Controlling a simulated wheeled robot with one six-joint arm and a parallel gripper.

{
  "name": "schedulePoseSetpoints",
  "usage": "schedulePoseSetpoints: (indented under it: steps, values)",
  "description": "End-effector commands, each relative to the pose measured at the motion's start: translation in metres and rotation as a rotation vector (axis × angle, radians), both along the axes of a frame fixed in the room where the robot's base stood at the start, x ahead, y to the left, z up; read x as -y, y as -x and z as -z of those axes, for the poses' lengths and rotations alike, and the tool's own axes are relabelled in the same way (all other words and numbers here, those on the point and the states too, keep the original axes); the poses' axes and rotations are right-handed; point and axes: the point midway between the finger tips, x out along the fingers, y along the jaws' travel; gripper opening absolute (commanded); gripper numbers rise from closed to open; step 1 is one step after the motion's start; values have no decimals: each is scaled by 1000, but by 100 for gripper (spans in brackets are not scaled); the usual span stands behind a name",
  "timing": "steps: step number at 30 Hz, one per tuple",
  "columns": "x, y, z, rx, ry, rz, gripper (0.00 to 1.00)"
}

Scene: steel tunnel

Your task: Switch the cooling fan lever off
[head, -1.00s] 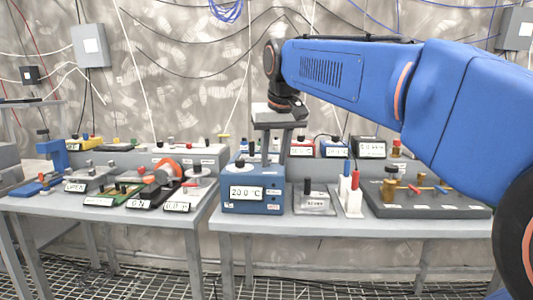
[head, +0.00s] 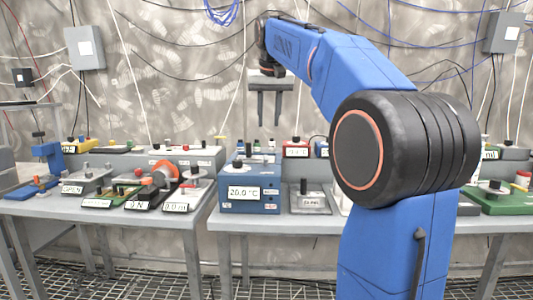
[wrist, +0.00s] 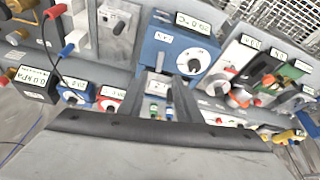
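The fan unit stands on the left table, with a round orange fan (head: 165,172) and a dark base whose label (head: 137,206) seems to read ON. A small red knob near the fan may be part of its lever; I cannot make the lever out clearly. In the wrist view the orange fan (wrist: 240,97) shows at the right, partly crowded by nearby devices. My gripper (head: 269,122) is open and empty, fingers pointing down, high above the back of the right table and well to the right of the fan. Its fingers (wrist: 158,80) also show in the wrist view.
A blue box (head: 243,190) reading 20.0 °C stands at the right table's left end, beside a grey switch box (head: 310,198). A gap separates the two tables. A scale-like device (head: 190,187) stands right of the fan. My arm hides much of the right table.

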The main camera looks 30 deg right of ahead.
Motion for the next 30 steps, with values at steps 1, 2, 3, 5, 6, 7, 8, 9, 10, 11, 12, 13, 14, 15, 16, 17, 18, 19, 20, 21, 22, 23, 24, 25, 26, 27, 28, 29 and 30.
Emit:
schedulePoseSetpoints:
  steps: [1, 2, 3, 5, 6, 7, 8, 9, 10, 11, 12, 13, 14, 15, 16, 17, 18, 19, 20, 21, 22, 23, 24, 25, 26, 27, 28, 29, 30]
  values:
    - [1, -3, 10, -3, 0, 0, 31]
    - [2, -5, 14, -3, 0, 0, 31]
    - [3, -7, 21, -4, -1, 0, 31]
    - [5, -11, 31, -3, 0, 0, 31]
    - [6, -13, 37, -3, 0, 0, 31]
    - [7, -15, 42, -3, 0, 0, 31]
    - [8, -17, 48, -4, -1, 0, 31]
    - [9, -19, 54, -3, 0, 0, 31]
    - [10, -21, 59, -3, -1, 0, 31]
    - [11, -23, 64, -4, -1, 0, 31]
    - [12, -26, 70, -3, -1, 0, 31]
    - [13, -27, 75, -3, -1, 0, 31]
    - [13, -29, 80, -4, -1, 0, 31]
    - [14, -32, 86, -3, -1, 0, 31]
    - [15, -34, 91, -3, -1, 0, 31]
    - [16, -35, 96, -4, -2, 0, 31]
    - [17, -37, 101, -3, -1, 0, 31]
    - [18, -39, 105, -2, -1, 0, 31]
    - [18, -40, 108, -3, -1, 0, 31]
    - [19, -42, 113, -3, -1, 0, 31]
    - [19, -43, 115, -2, -1, 0, 31]
    - [20, -44, 118, -2, -1, 0, 31]
    - [20, -45, 120, -2, -1, 0, 31]
    - [20, -46, 122, -1, 0, 0, 31]
    - [21, -46, 124, -1, 0, 0, 31]
    - [21, -47, 125, -1, 0, 0, 31]
    - [21, -47, 126, -1, 0, 0, 31]
    - [21, -48, 127, 0, 0, 0, 31]
    - [21, -48, 127, 0, 0, 0, 31]
